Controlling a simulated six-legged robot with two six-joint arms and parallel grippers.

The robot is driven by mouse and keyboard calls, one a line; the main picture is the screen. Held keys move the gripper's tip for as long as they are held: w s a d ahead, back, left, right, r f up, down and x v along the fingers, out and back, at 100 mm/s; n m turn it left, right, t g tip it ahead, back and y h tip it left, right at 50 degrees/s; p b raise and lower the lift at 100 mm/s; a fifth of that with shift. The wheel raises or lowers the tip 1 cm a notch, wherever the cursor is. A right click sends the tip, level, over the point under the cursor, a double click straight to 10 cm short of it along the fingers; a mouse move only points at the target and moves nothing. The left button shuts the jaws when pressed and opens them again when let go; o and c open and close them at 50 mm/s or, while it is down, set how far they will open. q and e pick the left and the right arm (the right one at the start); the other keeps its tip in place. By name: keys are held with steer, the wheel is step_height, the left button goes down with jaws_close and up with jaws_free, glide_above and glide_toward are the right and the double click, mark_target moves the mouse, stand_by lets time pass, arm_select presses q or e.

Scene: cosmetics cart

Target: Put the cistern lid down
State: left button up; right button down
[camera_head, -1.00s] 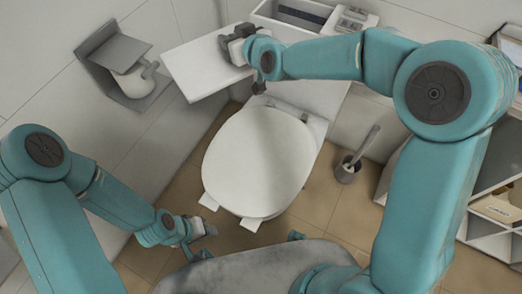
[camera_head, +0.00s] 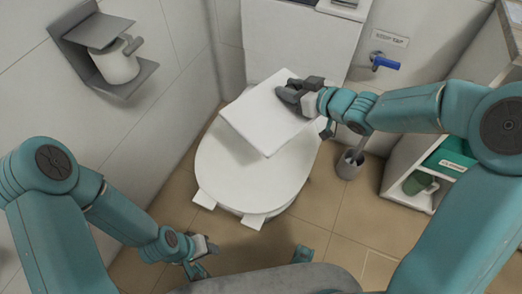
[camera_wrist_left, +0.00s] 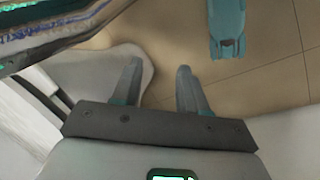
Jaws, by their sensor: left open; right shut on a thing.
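The cistern lid (camera_head: 258,118) is a flat white slab. My right gripper (camera_head: 290,95) is shut on its right far edge. The lid is over the back part of the closed white toilet seat lid (camera_head: 250,178); I cannot tell whether it touches it. The cistern (camera_head: 290,45) stands behind, and its open top is partly in view at the upper edge. My left gripper (camera_head: 205,250) is low at the left, in front of the toilet and apart from it. In the left wrist view the left gripper (camera_wrist_left: 158,85) is open and empty.
A paper holder (camera_head: 115,55) is on the left wall. A toilet brush in its pot (camera_head: 350,163) stands right of the toilet. A blue tap (camera_head: 385,64) is on the back wall. A white shelf unit (camera_head: 405,185) stands at the right. The tiled floor (camera_head: 320,215) in front is partly clear.

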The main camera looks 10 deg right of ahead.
steer(key=shift+w+d+f+b, duration=0.1)
steer(key=shift+f+b, duration=4.3)
steer(key=shift+f, duration=5.65)
arm_select(q)
step_height(320, 180, down, 8)
steer(key=w+a, duration=0.1)
steer(key=w, duration=0.1)
steer(key=shift+f+n+t, duration=0.25)
steer(key=shift+n+t, duration=0.05)
steer(key=shift+t, duration=0.1)
arm_select(e)
steer(key=shift+r, duration=0.15)
arm_select(q)
steer(key=shift+a, duration=0.1)
arm_select(e)
steer(key=c, duration=0.7)
jaws_free()
steer(key=shift+c, duration=0.2)
